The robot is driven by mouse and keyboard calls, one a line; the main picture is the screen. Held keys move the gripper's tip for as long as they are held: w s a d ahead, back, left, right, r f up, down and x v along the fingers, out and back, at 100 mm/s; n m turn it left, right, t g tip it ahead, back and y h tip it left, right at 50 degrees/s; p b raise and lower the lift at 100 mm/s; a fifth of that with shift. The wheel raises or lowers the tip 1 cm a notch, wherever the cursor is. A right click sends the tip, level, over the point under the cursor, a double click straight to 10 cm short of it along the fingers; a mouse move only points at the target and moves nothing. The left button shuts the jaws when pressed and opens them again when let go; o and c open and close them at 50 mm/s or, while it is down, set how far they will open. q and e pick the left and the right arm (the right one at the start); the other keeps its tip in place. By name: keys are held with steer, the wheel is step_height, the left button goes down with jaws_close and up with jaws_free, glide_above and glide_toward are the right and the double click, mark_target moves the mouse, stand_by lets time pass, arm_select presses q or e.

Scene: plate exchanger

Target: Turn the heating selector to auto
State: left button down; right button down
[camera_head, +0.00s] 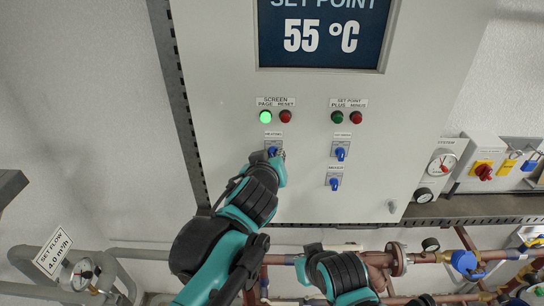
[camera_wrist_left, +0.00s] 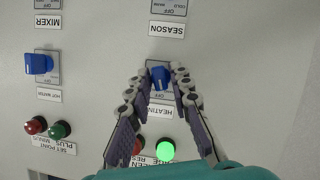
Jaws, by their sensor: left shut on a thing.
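The heating selector (camera_head: 272,151) is a small blue knob on the grey panel, under the HEATING label and below the green and red buttons. In the left wrist view, which is upside down, the knob (camera_wrist_left: 159,77) sits between my left fingertips. My left gripper (camera_head: 277,156) is shut on this knob; its fingers (camera_wrist_left: 161,73) lie on both sides of it. The knob's pointing direction and its plate markings are partly hidden and too small to read. My right arm shows low in the head view; its gripper (camera_head: 309,254) is too unclear to judge.
Two more blue selectors, the upper (camera_head: 340,153) and the lower (camera_head: 334,183), stand to the right. A lit green button (camera_head: 265,117) and a red button (camera_head: 285,116) are just above. The display (camera_head: 322,34) reads 55 °C. Pipes (camera_head: 430,258) run below the cabinet.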

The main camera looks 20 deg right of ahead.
arm_select(q)
steer(key=m+y+b, duration=0.1)
steer(key=m, duration=0.2)
steer(key=m+t+y+b, duration=0.1)
steer(key=m+y, duration=0.1)
steer(key=m+t+y+b, duration=0.1)
steer(key=m+y+b, duration=0.1)
steer(key=m, duration=0.1)
steer(key=shift+s+d+f+m, duration=0.1)
steer(key=shift+d+f+m, duration=0.05)
steer(key=shift+d+m, duration=0.15)
stand_by(0.3)
steer(key=shift+y, duration=0.3)
steer(key=c, duration=1.5)
jaws_free()
steer(key=shift+c, duration=0.2)
steer(key=v, duration=1.2)
